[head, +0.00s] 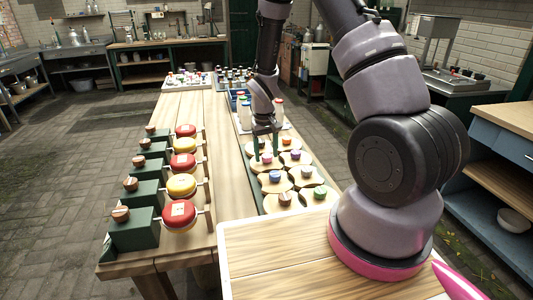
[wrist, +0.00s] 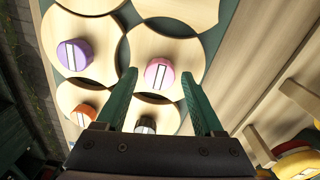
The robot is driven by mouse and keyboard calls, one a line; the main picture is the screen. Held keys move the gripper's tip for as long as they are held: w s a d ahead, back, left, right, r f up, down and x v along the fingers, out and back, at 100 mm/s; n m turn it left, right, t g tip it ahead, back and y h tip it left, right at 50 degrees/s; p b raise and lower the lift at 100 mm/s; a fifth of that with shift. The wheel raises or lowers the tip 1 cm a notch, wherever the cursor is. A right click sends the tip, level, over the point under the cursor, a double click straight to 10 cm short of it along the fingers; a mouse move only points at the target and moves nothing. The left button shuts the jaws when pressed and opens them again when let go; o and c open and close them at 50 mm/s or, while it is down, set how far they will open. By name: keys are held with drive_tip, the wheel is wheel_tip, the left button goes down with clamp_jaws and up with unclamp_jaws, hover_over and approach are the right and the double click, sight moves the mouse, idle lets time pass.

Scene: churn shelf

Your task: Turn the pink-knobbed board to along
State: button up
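The pink-knobbed board is a round pale wooden disc (wrist: 190,45) with a pink knob (wrist: 158,74) on top. A white bar on the knob runs nearly up and down in the wrist view, leaning slightly. In the head view the pink knob (head: 267,158) sits in the left column of boards on the green tray. My gripper (head: 266,150) points down over this board. Its two green fingers are apart, one on each side of the pink knob, with visible gaps. Finger height relative to the knob is hard to tell.
Neighbouring discs with a purple knob (wrist: 75,54), an orange knob (wrist: 83,115) and a dark knob (wrist: 146,125) lie close by. Red and yellow round pieces (head: 182,185) line the table's left side. Bottles (head: 279,108) stand behind my gripper. Bare wood lies between the rows.

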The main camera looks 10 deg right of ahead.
idle(0.3)
wheel_tip(320, 180, up, 11)
drive_tip(key=shift+a, duration=0.25)
drive_tip(key=shift+s, duration=0.1)
wheel_tip(320, 180, up, 8)
drive_tip(key=m+t, duration=0.1)
hover_over(265, 156)
drive_tip(key=s+d, duration=0.1)
drive_tip(key=d, duration=0.1)
drive_tip(key=s+d+r+m+t+y, duration=0.15)
drive_tip(key=s+r, duration=0.35)
drive_tip(key=r, duration=0.6)
drive_tip(key=s+d+r+m+t, duration=0.1)
drive_tip(key=s+r+t, duration=0.1)
drive_tip(key=s+r, duration=0.3)
drive_tip(key=s+d+r+m+t+y, duration=0.1)
drive_tip(key=s+r, duration=0.4)
drive_tip(key=s, duration=0.5)
drive_tip(key=shift+s+d+r+m+t, duration=0.2)
drive_tip(key=shift+d+r+m+t, duration=0.25)
drive_tip(key=shift+m+t, duration=0.25)
drive_tip(key=shift+w+f, duration=0.1)
drive_tip(key=shift+w, duration=0.05)
